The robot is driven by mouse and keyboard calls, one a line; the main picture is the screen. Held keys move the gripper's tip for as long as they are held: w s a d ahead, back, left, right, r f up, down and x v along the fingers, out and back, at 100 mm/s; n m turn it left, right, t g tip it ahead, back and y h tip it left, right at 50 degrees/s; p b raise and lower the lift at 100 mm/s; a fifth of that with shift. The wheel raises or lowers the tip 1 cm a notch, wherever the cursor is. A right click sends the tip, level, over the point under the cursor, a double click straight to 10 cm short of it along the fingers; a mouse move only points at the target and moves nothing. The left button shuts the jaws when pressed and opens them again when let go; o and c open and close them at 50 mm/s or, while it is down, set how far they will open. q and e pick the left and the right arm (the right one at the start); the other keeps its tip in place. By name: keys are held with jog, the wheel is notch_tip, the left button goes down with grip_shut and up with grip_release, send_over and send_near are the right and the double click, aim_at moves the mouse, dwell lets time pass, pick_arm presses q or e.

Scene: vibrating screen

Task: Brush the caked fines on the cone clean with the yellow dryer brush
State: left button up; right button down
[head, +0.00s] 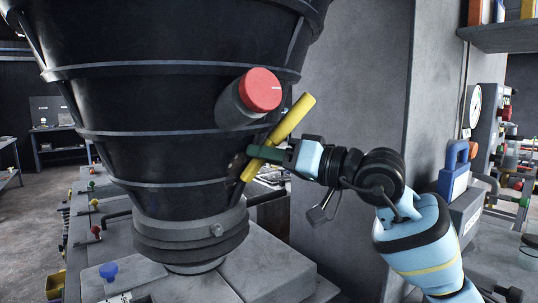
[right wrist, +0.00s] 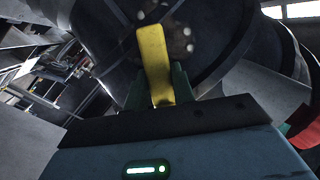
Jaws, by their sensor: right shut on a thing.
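The big black cone (head: 150,110) fills the left and middle of the head view, narrowing downward to a grey collar. My right gripper (head: 264,153) has its green fingers shut on the yellow dryer brush (head: 296,116), which slants from upper right to lower left beside the cone. A small brownish patch of caked fines (head: 237,166) shows on the cone just left of the brush. In the right wrist view the brush (right wrist: 153,58) stands up between the fingers, with the brownish patch and pale spots (right wrist: 186,32) behind its top. I cannot tell whether the brush touches the cone. My left gripper is not in view.
A red-capped port (head: 260,90) sticks out of the cone just above the brush. Grey base blocks (head: 270,265) with coloured knobs lie below. A grey pillar (head: 345,80) stands behind my right arm, and a shelf and bench with a blue padlock-shaped thing (head: 456,165) are at right.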

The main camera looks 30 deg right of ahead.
aim_at(234, 157)
jog(key=shift+s+a, duration=0.2)
jog(key=shift+a, duration=0.35)
jog(key=shift+s+a, duration=0.2)
jog(key=shift+a, duration=0.3)
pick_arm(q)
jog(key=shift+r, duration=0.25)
pick_arm(e)
jog(key=shift+s+a+f, duration=0.15)
jog(key=shift+s+a, duration=0.1)
jog(key=shift+a, duration=0.3)
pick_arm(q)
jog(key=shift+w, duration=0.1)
pick_arm(e)
jog(key=shift+w+d+f, duration=0.2)
jog(key=shift+w+d, duration=0.1)
jog(key=shift+d, duration=0.1)
jog(key=shift+w+d+f+b, duration=0.2)
jog(key=shift+w+d+b, duration=0.2)
jog(key=shift+d, duration=0.45)
jog(key=shift+w+d, duration=0.4)
jog(key=shift+d, duration=0.25)
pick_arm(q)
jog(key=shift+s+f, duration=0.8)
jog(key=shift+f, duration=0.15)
